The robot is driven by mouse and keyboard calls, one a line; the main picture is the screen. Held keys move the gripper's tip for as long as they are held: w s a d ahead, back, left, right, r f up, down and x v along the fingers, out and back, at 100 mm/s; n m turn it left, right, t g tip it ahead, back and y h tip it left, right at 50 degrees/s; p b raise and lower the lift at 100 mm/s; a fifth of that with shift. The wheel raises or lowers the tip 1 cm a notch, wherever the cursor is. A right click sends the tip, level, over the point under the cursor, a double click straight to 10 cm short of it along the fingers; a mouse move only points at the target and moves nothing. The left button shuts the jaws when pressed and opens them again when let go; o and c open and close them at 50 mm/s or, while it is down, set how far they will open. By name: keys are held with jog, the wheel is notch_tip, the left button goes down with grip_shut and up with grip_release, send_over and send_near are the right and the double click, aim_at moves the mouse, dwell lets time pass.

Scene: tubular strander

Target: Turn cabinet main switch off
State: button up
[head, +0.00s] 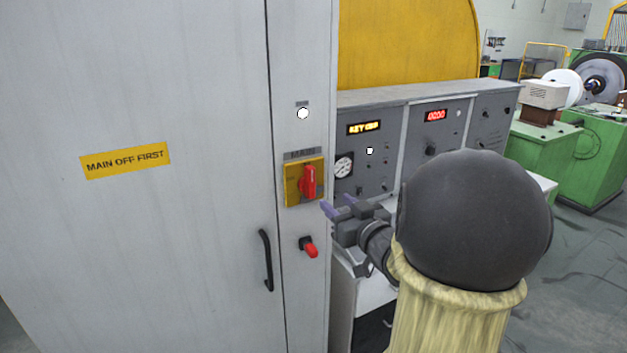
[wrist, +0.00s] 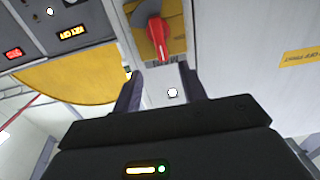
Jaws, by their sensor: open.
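The cabinet main switch is a red handle (head: 309,182) on a yellow plate (head: 291,185), under a small label reading MAIN, on the grey cabinet's narrow right panel. The handle stands about upright in the head view. In the wrist view the red handle (wrist: 155,36) shows at the top, just beyond the fingertips. My gripper (head: 337,207) is open and empty, to the right of and slightly below the switch. In the wrist view my gripper's fingers (wrist: 161,74) point toward the switch with a gap between them. The gripper looks apart from the handle.
A smaller red-tipped switch (head: 309,247) is below the main switch, and a white lamp (head: 303,113) above it. A black door handle (head: 266,260) is at left, with a MAIN OFF FIRST sign (head: 125,160). A grey control console (head: 400,150) stands right, behind my arm.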

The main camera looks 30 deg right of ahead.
aim_at(312, 181)
jog(key=w+p, duration=0.3)
jog(key=w, duration=0.9)
jog(key=shift+a, duration=0.2)
grip_shut()
